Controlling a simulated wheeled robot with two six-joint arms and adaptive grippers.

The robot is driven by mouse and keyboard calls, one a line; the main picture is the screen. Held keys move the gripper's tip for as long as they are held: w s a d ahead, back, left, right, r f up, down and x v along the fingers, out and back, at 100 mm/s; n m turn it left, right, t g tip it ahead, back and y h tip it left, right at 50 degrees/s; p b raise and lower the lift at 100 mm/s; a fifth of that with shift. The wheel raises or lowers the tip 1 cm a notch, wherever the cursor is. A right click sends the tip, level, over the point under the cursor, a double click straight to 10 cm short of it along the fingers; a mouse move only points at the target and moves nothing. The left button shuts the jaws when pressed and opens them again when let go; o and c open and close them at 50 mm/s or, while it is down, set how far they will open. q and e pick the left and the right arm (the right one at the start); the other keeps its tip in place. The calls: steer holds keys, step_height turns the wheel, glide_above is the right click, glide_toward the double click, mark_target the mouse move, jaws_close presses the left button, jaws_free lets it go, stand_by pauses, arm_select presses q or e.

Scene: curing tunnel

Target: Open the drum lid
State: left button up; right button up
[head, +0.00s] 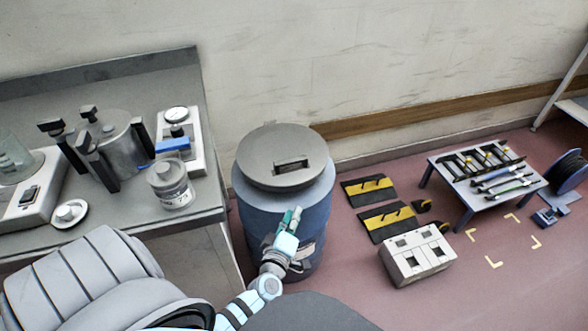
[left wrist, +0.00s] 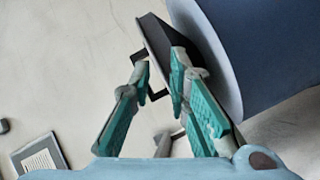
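The blue drum (head: 258,215) stands on the floor beside the bench. Its round grey lid (head: 270,140) lies on top, with a dark handle (head: 292,165) near the front. In the left wrist view the drum (left wrist: 275,50) is at the right, and the lid (left wrist: 165,38) is edge-on with its bracket-like handle (left wrist: 156,95) sticking out. My left gripper (head: 297,212) is in front of the drum, below the lid in the picture. In the wrist view its teal fingers (left wrist: 158,70) are apart and point toward the handle; contact cannot be told. My right gripper is not in view.
A metal bench (head: 130,225) with a pot, scales and jars stands left of the drum. The wall is close behind the drum.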

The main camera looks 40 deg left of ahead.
mark_target(291, 159)
arm_select(q)
steer(key=w+a+r+n+y+b, duration=0.1)
steer(key=w+a+n+b, duration=0.1)
steer(key=w+a, duration=0.1)
steer(key=w+a+r+n+y+b, duration=0.1)
steer(key=w+a+n, duration=0.2)
steer(key=w+a, duration=0.1)
steer(key=w+a+r+n+y+b, duration=0.1)
steer(key=w+a+r+n+b, duration=0.1)
steer(key=w, duration=0.3)
steer(key=shift+w+a+r+n+y+b, duration=0.1)
steer(key=shift+a+n+y+b, duration=0.1)
steer(key=shift+a, duration=0.2)
steer(key=shift+w+a+n+y+b, duration=0.1)
steer(key=shift+a+y, duration=0.1)
steer(key=shift+a, duration=0.2)
steer(key=shift+w+a+r, duration=0.1)
steer(key=shift+w+a, duration=0.2)
steer(key=shift+w, duration=0.15)
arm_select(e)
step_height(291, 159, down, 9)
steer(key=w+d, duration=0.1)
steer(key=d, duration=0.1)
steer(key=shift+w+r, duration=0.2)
arm_select(q)
steer(key=shift+c, duration=0.2)
jaws_close()
steer(key=shift+r, duration=0.1)
